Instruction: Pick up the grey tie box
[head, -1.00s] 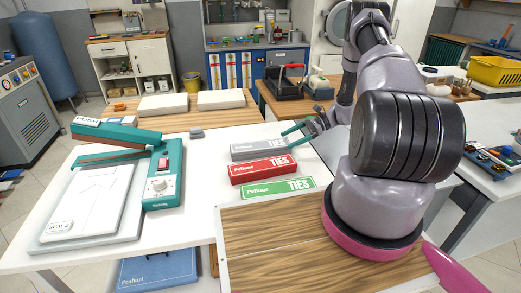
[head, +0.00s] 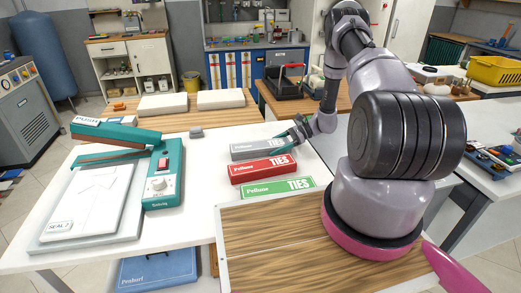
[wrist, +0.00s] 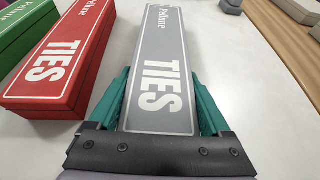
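The grey tie box (head: 258,149), marked "Pellune TIES", lies flat on the white table behind the red box. In the wrist view the grey box (wrist: 163,65) runs away from me between my teal fingers. My gripper (head: 292,140) is at the right end of the box, low over the table. In the wrist view my gripper (wrist: 160,90) has one finger along each long side of the box. The fingers stand wide apart and look open. The finger parts beside the box's lower sides are hidden.
A red tie box (head: 263,169) lies close in front of the grey one, and a green one (head: 278,188) in front of that. A teal press (head: 162,178) stands left. Clear white table lies right of the grey box (wrist: 262,95).

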